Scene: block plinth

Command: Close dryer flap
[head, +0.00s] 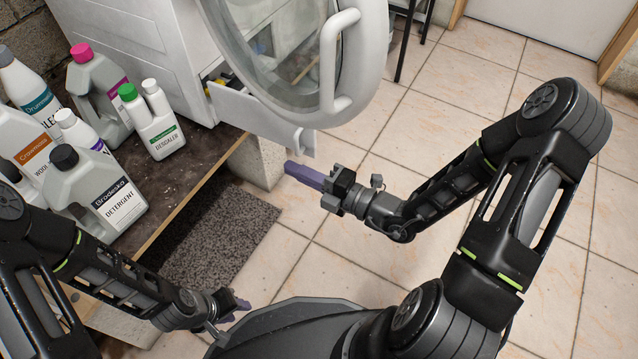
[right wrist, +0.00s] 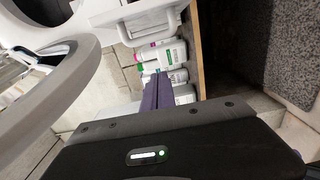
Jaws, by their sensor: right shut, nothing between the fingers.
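The dryer's small lower flap (head: 262,121) is white and stands open, swung out from the machine's front below the round door. In the right wrist view the flap (right wrist: 138,16) shows at the top, beyond the fingers. My right gripper (head: 291,168) has purple fingers pressed together with nothing between them. It is just below and to the right of the flap's free end in the head view; I cannot tell whether they touch. The fingers also show in the right wrist view (right wrist: 157,92). My left gripper (head: 240,306) is low in the head view, away from the flap, its fingers partly hidden.
The dryer's round glass door (head: 345,65) hangs open above the flap. Several bottles, including a descaler (head: 160,135) and a detergent (head: 115,205), stand on the dark shelf (head: 200,160) at left. A grey mat (head: 225,235) lies on the tiles.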

